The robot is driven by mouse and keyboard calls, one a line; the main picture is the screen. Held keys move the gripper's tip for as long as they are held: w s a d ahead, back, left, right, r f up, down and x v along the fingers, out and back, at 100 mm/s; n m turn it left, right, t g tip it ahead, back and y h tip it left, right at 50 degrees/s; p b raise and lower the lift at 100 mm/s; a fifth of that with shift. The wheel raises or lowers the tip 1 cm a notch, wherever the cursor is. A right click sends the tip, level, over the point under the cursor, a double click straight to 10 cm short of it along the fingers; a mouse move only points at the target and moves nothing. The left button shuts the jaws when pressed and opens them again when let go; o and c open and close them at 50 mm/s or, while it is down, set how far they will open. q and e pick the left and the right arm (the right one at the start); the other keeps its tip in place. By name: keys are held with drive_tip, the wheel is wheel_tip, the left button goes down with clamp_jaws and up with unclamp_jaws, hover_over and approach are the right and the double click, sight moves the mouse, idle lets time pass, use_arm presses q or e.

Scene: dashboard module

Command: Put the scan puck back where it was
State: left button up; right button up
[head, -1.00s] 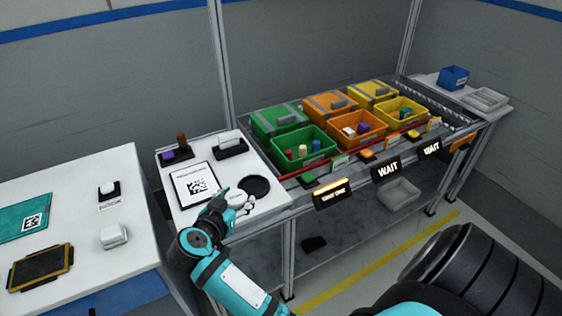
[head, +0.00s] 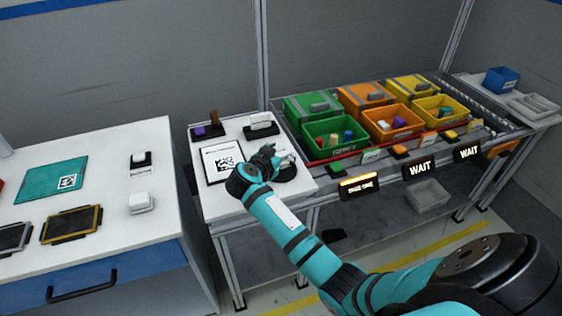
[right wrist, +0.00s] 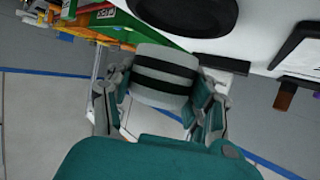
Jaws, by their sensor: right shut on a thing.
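The scan puck (right wrist: 165,75) is a pale grey cylinder with black bands, seen in the right wrist view. My right gripper (right wrist: 160,90) is shut on it, with a finger on each side. In the head view my right gripper (head: 280,160) is over the white side table, beside the printed code sheet (head: 222,162). A dark round pad (head: 287,173) lies on that table, partly hidden by the gripper; it also shows in the right wrist view (right wrist: 190,14), apart from the puck. My left gripper is not in view.
A black holder with a white item (head: 260,127) and a stand with purple and brown pieces (head: 203,130) are at the table's back. Green bins (head: 335,150) and other coloured bins stand to the right. A white bench (head: 110,190) is at left.

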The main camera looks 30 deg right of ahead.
drive_tip(key=shift+w+d+f, duration=0.1)
drive_tip(key=shift+f, duration=0.75)
drive_tip(key=shift+w+d+f, duration=0.1)
drive_tip(key=shift+f, duration=0.75)
drive_tip(key=shift+f, duration=0.15)
drive_tip(key=o, duration=1.3)
drive_tip(key=shift+c, duration=0.2)
drive_tip(key=shift+s+a+r, duration=0.2)
drive_tip(key=shift+a, duration=0.1)
drive_tip(key=v, duration=1.1)
drive_tip(key=shift+s+a+r, duration=0.1)
drive_tip(key=shift+a+r, duration=0.05)
